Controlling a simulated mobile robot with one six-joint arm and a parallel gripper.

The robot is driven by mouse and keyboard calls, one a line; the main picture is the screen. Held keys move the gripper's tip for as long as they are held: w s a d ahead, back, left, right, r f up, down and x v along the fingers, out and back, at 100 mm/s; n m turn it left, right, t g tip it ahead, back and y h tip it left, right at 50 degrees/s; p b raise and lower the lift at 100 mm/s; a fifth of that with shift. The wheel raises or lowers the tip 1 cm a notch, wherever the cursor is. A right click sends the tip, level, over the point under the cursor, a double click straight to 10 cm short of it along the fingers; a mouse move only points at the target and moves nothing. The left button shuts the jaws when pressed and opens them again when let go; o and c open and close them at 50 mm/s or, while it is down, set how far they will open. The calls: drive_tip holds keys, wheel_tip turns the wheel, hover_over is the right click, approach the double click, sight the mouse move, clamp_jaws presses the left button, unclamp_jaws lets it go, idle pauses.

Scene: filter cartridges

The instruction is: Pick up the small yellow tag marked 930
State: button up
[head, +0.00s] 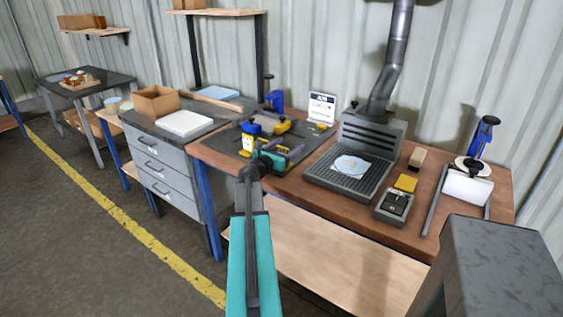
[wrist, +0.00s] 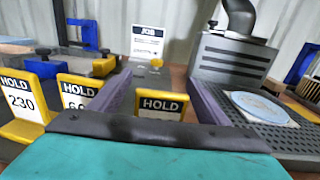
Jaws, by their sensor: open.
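Several small yellow tags headed HOLD stand in the wrist view. The left tag (wrist: 22,100) ends in 30; its first digit looks like a 2 or a 9. The middle tag (wrist: 78,92) is partly covered by my gripper, and its number starts with 6. The third tag (wrist: 162,103) stands between my gripper's (wrist: 161,82) two purple fingers, its number mostly hidden by the palm edge. My gripper is open with nothing clasped. In the head view my gripper (head: 284,155) is over the dark mat, just right of a yellow tag (head: 247,145).
A JOB sign (wrist: 147,43) stands behind the tags. A grey fume-extractor tray (head: 340,182) with a pale disc (head: 352,166) is to the right. Blue clamps (head: 274,100) and yellow-and-black blocks (wrist: 103,66) stand behind. A small grey device (head: 394,206) sits further right.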

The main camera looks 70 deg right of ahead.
drive_tip(key=shift+d, duration=0.1)
idle(0.5)
drive_tip(key=c, duration=1.5)
drive_tip(key=shift+o, duration=0.2)
drive_tip(key=shift+r, duration=0.15)
drive_tip(key=s+a+r, duration=0.4)
drive_tip(key=s+a, duration=0.2)
drive_tip(key=a, duration=0.3)
drive_tip(key=shift+a+r+p, duration=0.3)
drive_tip(key=shift+a, duration=0.05)
drive_tip(key=shift+a+p, duration=0.1)
drive_tip(key=shift+p, duration=0.2)
